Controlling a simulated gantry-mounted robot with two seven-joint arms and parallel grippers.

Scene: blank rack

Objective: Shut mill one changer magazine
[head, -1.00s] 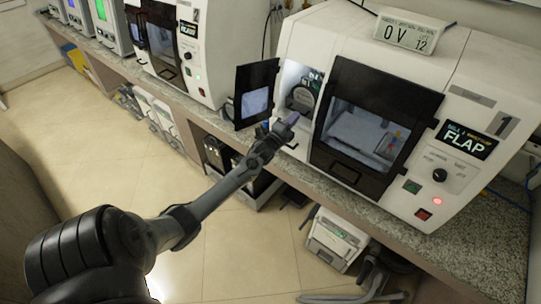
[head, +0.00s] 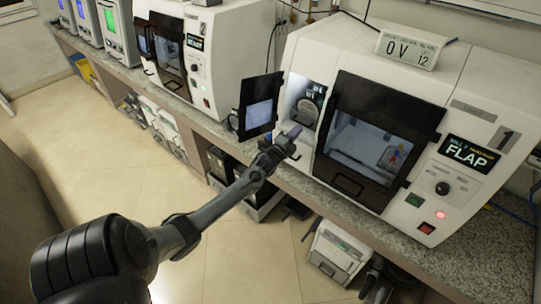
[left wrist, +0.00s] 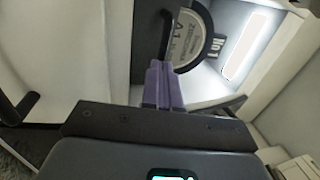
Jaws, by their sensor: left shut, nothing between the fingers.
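Mill one (head: 400,60) is the white machine marked 1 on the right; its display reads FLAP. Its narrow left compartment is lit, and the dark flap door (head: 258,103) stands swung open to the left. Inside is the changer magazine (head: 309,106), a dark round-topped unit. In the left wrist view a pale lettered disc (left wrist: 192,38) with a dark rim shows, with a dark upright bar before it. My left gripper (head: 291,133) is at the compartment's lower front, beside the open door. Its purple fingers (left wrist: 164,84) are together and empty. Whether they touch the bar I cannot tell.
Mill one's dark front window (head: 375,140) is closed, with a handle below it. A second mill (head: 222,50) stands to the left on the same granite counter (head: 310,188). A small sign (head: 408,50) sits on top of mill one. Floor space in front is clear.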

